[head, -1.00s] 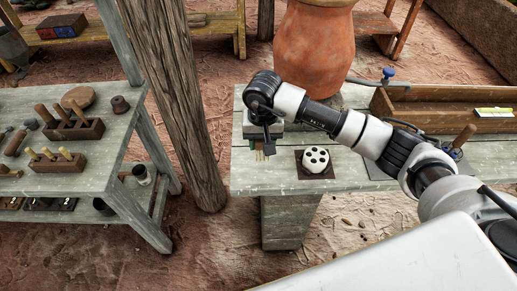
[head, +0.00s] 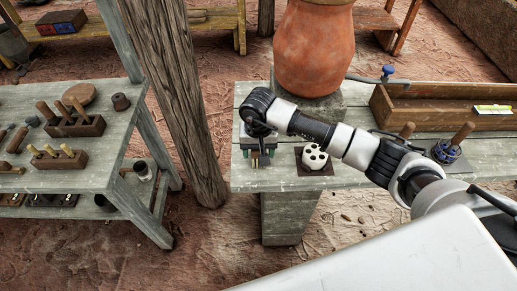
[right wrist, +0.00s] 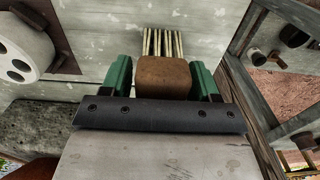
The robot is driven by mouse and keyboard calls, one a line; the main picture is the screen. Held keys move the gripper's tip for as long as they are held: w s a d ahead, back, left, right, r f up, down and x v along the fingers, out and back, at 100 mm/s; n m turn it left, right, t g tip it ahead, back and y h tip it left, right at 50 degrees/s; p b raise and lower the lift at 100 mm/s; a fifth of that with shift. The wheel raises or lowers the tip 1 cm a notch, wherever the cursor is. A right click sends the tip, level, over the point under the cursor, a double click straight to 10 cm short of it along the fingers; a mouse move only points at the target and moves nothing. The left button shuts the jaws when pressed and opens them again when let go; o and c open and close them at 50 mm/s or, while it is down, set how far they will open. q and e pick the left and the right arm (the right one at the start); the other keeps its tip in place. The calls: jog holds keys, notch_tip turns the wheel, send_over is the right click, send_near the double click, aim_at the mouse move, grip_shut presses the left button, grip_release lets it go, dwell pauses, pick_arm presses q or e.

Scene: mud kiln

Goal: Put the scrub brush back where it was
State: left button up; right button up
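A scrub brush with a brown wooden block (right wrist: 163,77) and pale bristles (right wrist: 162,42) sits between the green fingers of my right gripper (right wrist: 163,80) in the right wrist view. The fingers touch or nearly touch its two sides, and the gripper looks shut on it. In the head view my right gripper (head: 256,153) is over the left end of the grey plank table (head: 350,180), with the bristles low near its front edge. I cannot tell whether the brush touches the table. My left gripper is not in view.
A white holder with holes (head: 315,157) stands on a dark mat just right of the gripper. A wooden post (head: 178,100) and tool bench (head: 90,170) are left.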

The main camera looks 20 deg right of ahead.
jog(key=shift+o, duration=0.4)
jog(key=shift+r, duration=0.1)
jog(key=shift+r, duration=0.2)
notch_tip(320, 180, up, 12)
jog(key=shift+f+b, duration=0.15)
jog(key=shift+b, duration=0.85)
